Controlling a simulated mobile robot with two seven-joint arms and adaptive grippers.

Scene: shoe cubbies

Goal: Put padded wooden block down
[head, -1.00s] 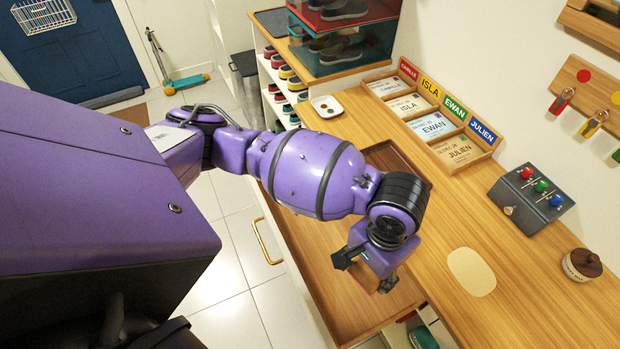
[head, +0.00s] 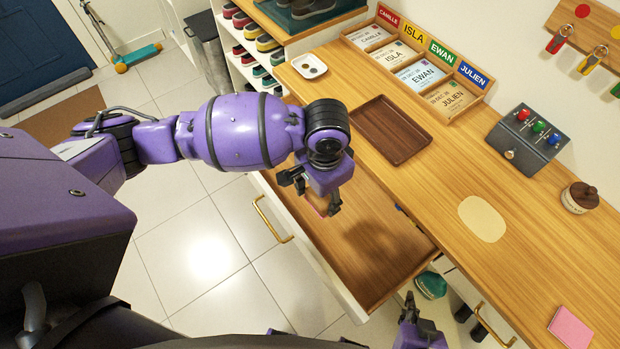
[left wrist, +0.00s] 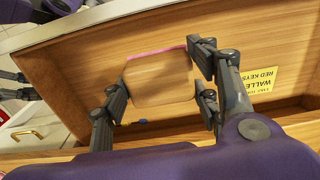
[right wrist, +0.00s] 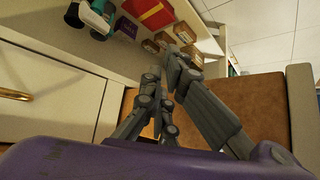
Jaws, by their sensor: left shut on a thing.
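The padded wooden block (left wrist: 160,82) is a rounded light-wood block with a pink layer along its far edge in the left wrist view. My left gripper (head: 312,194) is shut on it, with fingers on both sides of the block. In the head view the block is mostly hidden by the gripper; only a bit of pink shows. Gripper and block are over the open wooden drawer (head: 345,247), and a shadow falls on the drawer floor to their right. My right gripper (head: 412,308) is low in front of the counter; its fingers look closed and empty in the right wrist view (right wrist: 170,75).
The counter holds a brown tray (head: 391,130), a cream oval mat (head: 482,218), a switch box (head: 527,138), a lidded jar (head: 580,197) and a pink pad (head: 570,327). A yellow note (left wrist: 257,82) lies in the drawer. Open counter surrounds the oval.

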